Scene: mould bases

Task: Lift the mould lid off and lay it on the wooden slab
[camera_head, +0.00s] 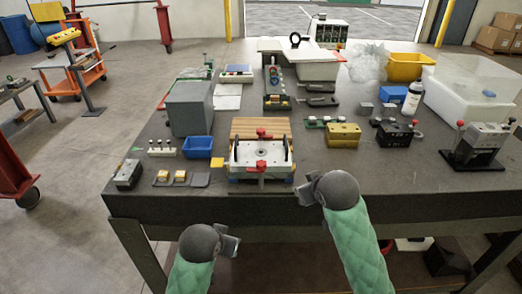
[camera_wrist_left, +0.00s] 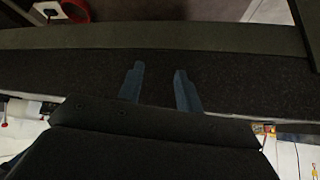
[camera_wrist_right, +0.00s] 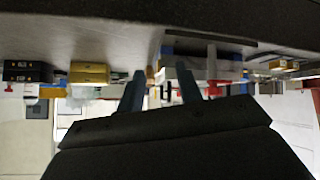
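The mould (camera_head: 260,172) stands near the table's front edge, with a white lid (camera_head: 243,153) on top. Red clamps (camera_head: 262,134) sit at the lid's back and front middle, and dark posts stand at its sides. The wooden slab (camera_head: 261,122) lies just behind the mould, partly hidden by it. My left gripper (camera_head: 230,244) is open and empty, low in front of the table edge. Its parted fingers show in the left wrist view (camera_wrist_left: 157,82). My right gripper (camera_head: 306,190) is open and empty, right of the mould near the front edge. The right wrist view shows its parted fingers (camera_wrist_right: 163,88).
A blue bin (camera_head: 197,147) and small brass blocks (camera_head: 171,176) are left of the mould. A gold block (camera_head: 343,135) and a black block (camera_head: 394,134) are to the right. A toggle press (camera_head: 481,145) stands far right. The front right tabletop is mostly clear.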

